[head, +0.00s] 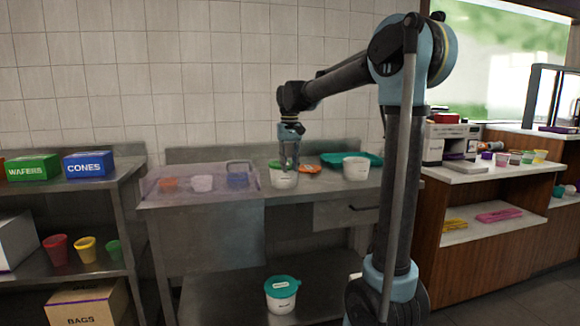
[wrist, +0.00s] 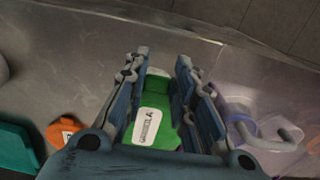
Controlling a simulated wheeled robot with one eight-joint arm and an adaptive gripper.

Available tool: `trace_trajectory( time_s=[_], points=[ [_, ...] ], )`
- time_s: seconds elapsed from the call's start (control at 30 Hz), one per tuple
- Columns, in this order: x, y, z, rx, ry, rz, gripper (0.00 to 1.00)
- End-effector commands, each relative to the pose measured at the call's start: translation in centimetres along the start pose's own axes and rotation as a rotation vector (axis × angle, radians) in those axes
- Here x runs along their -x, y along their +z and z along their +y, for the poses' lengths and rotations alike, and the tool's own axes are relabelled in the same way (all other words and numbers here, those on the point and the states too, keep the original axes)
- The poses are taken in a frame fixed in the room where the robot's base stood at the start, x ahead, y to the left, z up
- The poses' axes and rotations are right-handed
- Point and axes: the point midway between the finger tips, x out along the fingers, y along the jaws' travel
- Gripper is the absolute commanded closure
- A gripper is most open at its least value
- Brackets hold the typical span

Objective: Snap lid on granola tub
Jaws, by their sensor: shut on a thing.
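My gripper (head: 289,164) points down over a white tub (head: 283,180) on the steel counter. A green lid (head: 274,163) shows at the top of this tub, partly hidden by the fingers. In the wrist view the green lid (wrist: 152,132), with a white label, lies between my two fingers, which are shut on it. I cannot tell whether the lid is seated on the rim or just above it. The print on the tub and label is too small to read, so I cannot confirm which one is granola.
An orange lid (head: 309,168), a teal tray (head: 374,158) and another white tub (head: 356,169) stand to the right. A clear bin (head: 160,188) with coloured scoops is close on the left. A teal-lidded tub (head: 282,293) sits on the lower shelf. The wall is behind.

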Motion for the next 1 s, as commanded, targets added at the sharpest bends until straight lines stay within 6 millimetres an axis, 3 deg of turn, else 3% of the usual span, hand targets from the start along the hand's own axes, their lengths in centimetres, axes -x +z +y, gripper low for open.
trace_trajectory(
  time_s=[0.37, 0.4, 0.47, 0.7, 0.87, 1.0],
  points=[
    [-0.09, -0.01, 0.01, 0.000, 0.000, 0.000, 0.91],
    [-0.10, 0.00, 0.01, 0.000, 0.000, 0.000, 0.67],
    [-0.10, 0.00, 0.01, 0.000, 0.000, 0.000, 0.53],
    [-0.10, 0.00, 0.02, 0.000, 0.000, 0.000, 0.52],
    [-0.09, 0.00, 0.02, 0.000, 0.000, 0.000, 0.29],
    [-0.09, 0.00, 0.02, 0.000, 0.000, 0.000, 0.29]
  ],
)
